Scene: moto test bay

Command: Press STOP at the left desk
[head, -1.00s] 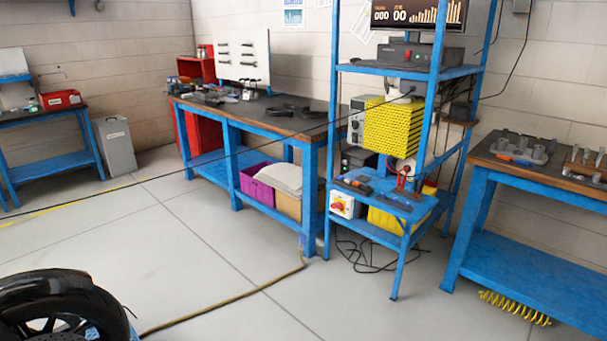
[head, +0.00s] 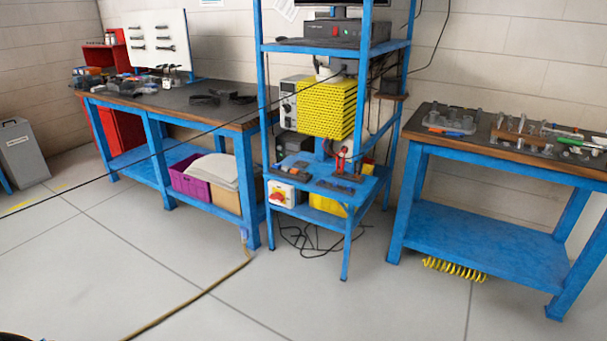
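No button with a readable STOP label shows. A blue rack (head: 262,120) stands mid-view. Its low shelf holds a white box with a red-and-yellow switch (head: 279,195). I cannot tell which is the left desk. Neither of my grippers is in view.
A brown hose (head: 190,305) runs over the open grey floor (head: 100,270). A thin dark cable crosses the view. Black cables lie under the rack. A yellow coil (head: 455,269) hangs under the right bench. A grey bin (head: 22,153) stands at far left.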

